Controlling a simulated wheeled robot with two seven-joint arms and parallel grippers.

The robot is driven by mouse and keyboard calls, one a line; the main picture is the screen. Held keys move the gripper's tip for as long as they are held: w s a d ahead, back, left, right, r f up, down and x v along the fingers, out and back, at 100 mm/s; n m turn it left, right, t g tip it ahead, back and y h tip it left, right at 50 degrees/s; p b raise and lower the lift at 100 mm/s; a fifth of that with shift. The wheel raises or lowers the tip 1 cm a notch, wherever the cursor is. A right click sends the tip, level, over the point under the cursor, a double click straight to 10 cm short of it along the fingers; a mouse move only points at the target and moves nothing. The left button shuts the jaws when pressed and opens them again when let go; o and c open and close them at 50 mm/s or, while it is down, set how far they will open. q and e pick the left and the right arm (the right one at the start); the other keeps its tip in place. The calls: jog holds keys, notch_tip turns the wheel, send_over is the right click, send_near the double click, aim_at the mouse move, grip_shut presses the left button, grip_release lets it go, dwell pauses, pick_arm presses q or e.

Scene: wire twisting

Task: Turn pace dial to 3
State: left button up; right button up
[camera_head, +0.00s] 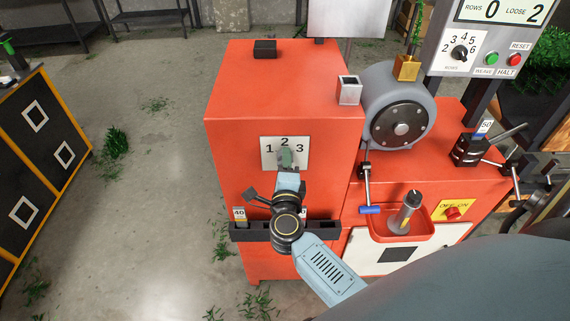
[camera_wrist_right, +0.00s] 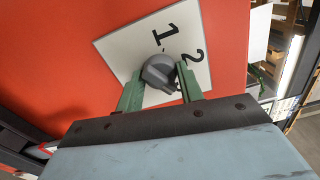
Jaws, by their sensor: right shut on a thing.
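The pace dial plate (camera_head: 267,156) is white, marked 1, 2 and 3, on the front of the red machine (camera_head: 238,105). In the wrist view the plate (camera_wrist_right: 118,48) shows 1 and 2, and the grey dial knob (camera_wrist_right: 157,70) sits between my green fingers. My right gripper (camera_head: 286,160) is shut on the knob; it also shows in the wrist view (camera_wrist_right: 160,88). In the head view the fingers hide most of the knob. The 3 is hidden in the wrist view, and I cannot tell surely where the pointer stands. My left gripper is not in view.
A dark slotted rack (camera_head: 325,228) runs below the plate, with a tag marked 40 (camera_head: 239,215). To the right are a grey drum (camera_head: 385,85), a red tray with a grey handle (camera_head: 405,215) and a control panel (camera_head: 475,50).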

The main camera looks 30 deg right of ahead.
dwell(0.5)
jog(key=o, duration=1)
jog(key=b+v, duration=0.1)
jog(key=v, duration=1.2)
jog(key=shift+s, duration=0.2)
jog(key=shift+a, duration=0.1)
